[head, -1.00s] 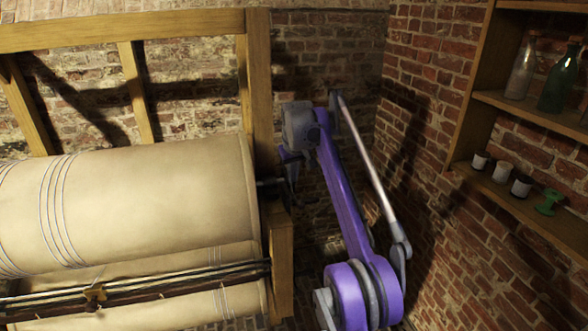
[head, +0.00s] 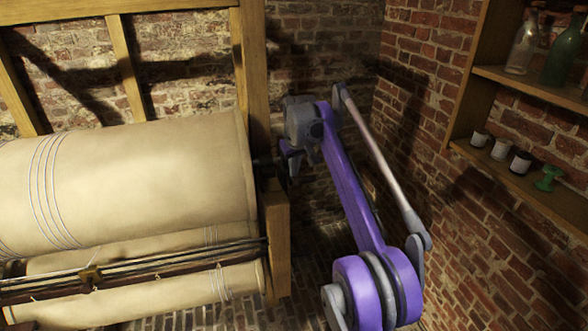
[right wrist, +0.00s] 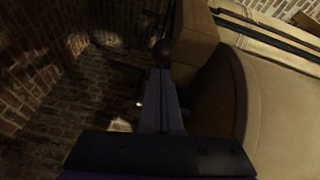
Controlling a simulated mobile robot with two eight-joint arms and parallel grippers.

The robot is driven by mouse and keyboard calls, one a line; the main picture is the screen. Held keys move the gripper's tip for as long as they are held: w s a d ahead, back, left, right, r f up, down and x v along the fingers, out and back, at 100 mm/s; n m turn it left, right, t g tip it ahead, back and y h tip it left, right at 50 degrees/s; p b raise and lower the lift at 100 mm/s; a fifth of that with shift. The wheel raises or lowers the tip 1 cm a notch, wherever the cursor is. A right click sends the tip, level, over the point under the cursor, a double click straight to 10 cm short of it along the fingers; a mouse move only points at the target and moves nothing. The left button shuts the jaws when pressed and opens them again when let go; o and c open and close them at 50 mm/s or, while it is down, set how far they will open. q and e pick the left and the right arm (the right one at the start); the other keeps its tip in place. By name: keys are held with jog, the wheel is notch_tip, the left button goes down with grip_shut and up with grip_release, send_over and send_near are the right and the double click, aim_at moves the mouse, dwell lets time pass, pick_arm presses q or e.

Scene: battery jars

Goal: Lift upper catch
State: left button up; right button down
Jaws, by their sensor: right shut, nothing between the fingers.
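My right gripper (head: 289,168) is beside the right end of the large cloth-wrapped roller (head: 130,180), near the wooden upright (head: 255,75). It is shut with nothing held. In the right wrist view, the dark shut fingers (right wrist: 161,75) point toward a dark round knob (right wrist: 162,49) beside the wooden frame. I cannot tell whether they touch it. The upper catch cannot be clearly made out; the roller's end is dark and partly hidden by the gripper. My left gripper is not in view.
A lower roller (head: 130,300) and a dark bar (head: 150,275) run below the large roller. A wall shelf (head: 525,185) at right holds small jars (head: 500,148) and a green object (head: 547,178). Brick walls stand behind and right of my arm.

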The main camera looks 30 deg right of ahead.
aim_at(297, 185)
jog(key=shift+s+f+b, duration=0.1)
jog(key=shift+f+b, duration=0.25)
jog(key=shift+s+t, duration=0.2)
jog(key=shift+t, duration=0.2)
jog(key=shift+s+a+f+t+b, duration=0.15)
jog(key=shift+f+t+b, duration=0.25)
jog(key=shift+b, duration=0.4)
jog(key=f+t+b, duration=0.1)
jog(key=s+t+b, duration=0.1)
jog(key=f+t+h+b, duration=0.1)
jog(key=shift+s+a+f+b, duration=0.1)
jog(key=shift+s+f+b, duration=0.15)
jog(key=shift+f+b, duration=0.15)
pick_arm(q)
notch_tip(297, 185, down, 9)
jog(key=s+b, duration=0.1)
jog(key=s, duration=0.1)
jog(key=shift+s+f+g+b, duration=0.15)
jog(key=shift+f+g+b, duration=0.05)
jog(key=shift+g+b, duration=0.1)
pick_arm(e)
jog(key=shift+s+a+f+t+h, duration=0.1)
jog(key=shift+f+t+h, duration=0.05)
jog(key=shift+f+t, duration=0.5)
jog(key=shift+s+f+t+h, duration=0.1)
jog(key=shift+f+t+h, duration=0.05)
jog(key=shift+f+t, duration=0.5)
jog(key=shift+f, duration=0.15)
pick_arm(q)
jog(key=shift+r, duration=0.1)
